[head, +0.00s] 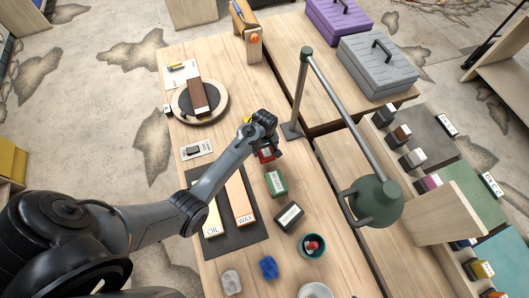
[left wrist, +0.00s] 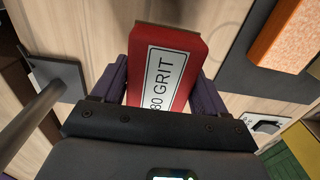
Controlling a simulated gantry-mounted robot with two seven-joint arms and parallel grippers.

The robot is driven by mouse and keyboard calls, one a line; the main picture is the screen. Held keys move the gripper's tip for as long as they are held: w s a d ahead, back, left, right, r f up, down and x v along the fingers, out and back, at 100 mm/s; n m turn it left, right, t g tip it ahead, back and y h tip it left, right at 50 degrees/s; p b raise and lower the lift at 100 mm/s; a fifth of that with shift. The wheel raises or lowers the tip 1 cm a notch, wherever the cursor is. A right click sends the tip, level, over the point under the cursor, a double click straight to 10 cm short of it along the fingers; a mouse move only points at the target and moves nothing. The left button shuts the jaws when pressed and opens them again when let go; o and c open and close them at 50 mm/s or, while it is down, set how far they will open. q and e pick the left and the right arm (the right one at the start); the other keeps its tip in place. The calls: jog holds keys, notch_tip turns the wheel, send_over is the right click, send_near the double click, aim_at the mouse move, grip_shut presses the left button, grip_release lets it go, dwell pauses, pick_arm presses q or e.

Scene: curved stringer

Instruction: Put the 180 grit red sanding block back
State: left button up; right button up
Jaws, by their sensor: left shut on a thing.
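My left gripper (head: 264,146) is shut on the red sanding block (head: 266,156), which shows just below the fingers in the head view. In the left wrist view the red block (left wrist: 178,52) sits between the two dark purple fingers of the gripper (left wrist: 162,82). Its white label reads "80 GRIT", with the start of the label hidden by the gripper. The block is over the wooden bench, just above the green block (head: 276,181) in the picture. I cannot tell whether it touches the bench. A black block with a white label (head: 289,217) lies farther down. My right gripper is not in view.
A green lamp (head: 372,200) with its grey pole stands close to the right of my gripper. A dark mat (head: 226,252) holds boards marked OIL and WAX.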

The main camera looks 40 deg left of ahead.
aim_at(265, 153)
pick_arm(q)
jog(key=shift+f, duration=1.8)
jog(key=o, duration=1.2)
jog(key=shift+f, duration=0.15)
notch_tip(265, 153, up, 12)
jog(key=shift+r+p, duration=0.1)
jog(key=shift+p, duration=0.45)
jog(key=s+d+r+m+t, duration=0.1)
jog(key=s+d+r+m, duration=0.1)
jog(key=s, duration=0.5)
jog(key=s+d+r+m+t, duration=0.1)
jog(key=s+d+r+m, duration=0.2)
jog(key=s+m, duration=0.4)
jog(key=s+d+r+m+t, duration=0.1)
jog(key=s+d+r+m, duration=0.2)
jog(key=s, duration=0.6)
jog(key=shift+d+r+m+t, duration=0.15)
jog(key=shift+d+m+t, duration=0.15)
jog(key=shift+d+m, duration=0.75)
